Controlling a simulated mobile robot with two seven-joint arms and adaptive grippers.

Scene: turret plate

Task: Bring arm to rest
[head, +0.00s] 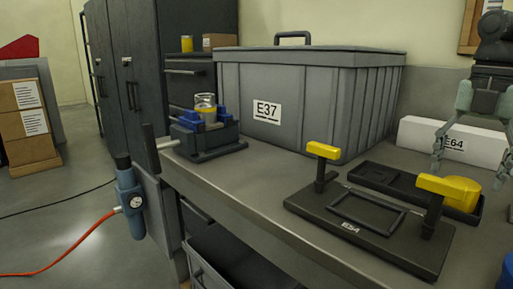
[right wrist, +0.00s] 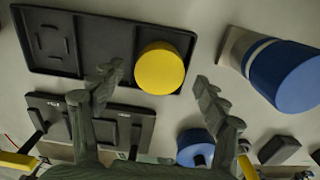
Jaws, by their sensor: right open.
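My right gripper (head: 473,165) hangs at the right edge of the head view, its grey-green fingers spread and nothing between them. It is above the back right of the workbench, in front of the white E64 box (head: 455,142). In the right wrist view the open fingers (right wrist: 155,82) point toward a black tray (right wrist: 105,22), with a yellow round piece (right wrist: 160,68) at its right end. The fingers look apart from the yellow piece; the height is hard to tell. A black plate fixture (head: 310,208) with two yellow-topped posts stands in front of the tray. My left gripper is not in view.
A large grey lidded bin (head: 300,95) marked E37 fills the back of the bench. A blue-and-black fixture (head: 207,138) holding a jar stands at the left end. A blue cylinder (right wrist: 285,75) lies right of the tray. The bench front (head: 245,195) is clear.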

